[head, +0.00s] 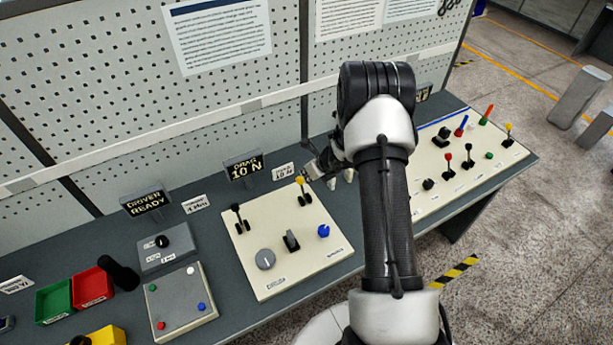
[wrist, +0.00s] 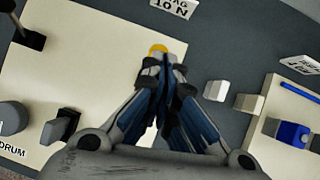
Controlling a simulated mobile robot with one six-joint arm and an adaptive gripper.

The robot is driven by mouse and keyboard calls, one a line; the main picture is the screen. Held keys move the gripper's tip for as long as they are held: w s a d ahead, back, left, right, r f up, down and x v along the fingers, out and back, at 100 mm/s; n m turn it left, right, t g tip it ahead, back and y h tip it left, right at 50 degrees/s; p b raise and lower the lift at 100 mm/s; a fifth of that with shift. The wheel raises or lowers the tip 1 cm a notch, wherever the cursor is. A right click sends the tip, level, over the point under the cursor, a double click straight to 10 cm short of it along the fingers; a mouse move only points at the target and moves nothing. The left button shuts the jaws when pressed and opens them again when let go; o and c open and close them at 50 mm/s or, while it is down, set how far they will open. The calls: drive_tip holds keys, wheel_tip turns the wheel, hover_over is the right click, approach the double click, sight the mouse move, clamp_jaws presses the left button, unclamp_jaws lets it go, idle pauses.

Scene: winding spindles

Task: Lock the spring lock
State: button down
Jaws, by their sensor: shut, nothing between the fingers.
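No label I can read names the spring lock. A lever with a yellow knob (head: 300,181) stands at the back right of the cream panel (head: 240,235); its knob also shows in the wrist view (wrist: 158,48). My gripper (head: 313,170) is shut and empty, right beside this lever. In the wrist view its closed fingertips (wrist: 165,66) overlap the near side of the yellow knob. I cannot tell whether they touch it. The fingers hide most of the lever's shaft. A black lever (head: 238,211) stands at the panel's back left.
The panel also carries a grey dial (head: 265,259), a black rocker (head: 291,241) and a blue knob (head: 323,231). White blocks (wrist: 215,90) sit to the right. Another panel (head: 470,160) with several levers lies further right.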

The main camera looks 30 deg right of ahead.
wheel_tip(320, 180, up, 7)
drive_tip(key=s+p, duration=0.1)
drive_tip(key=p, duration=0.3)
drive_tip(key=shift+s+d, duration=0.2)
drive_tip(key=shift+d, duration=0.2)
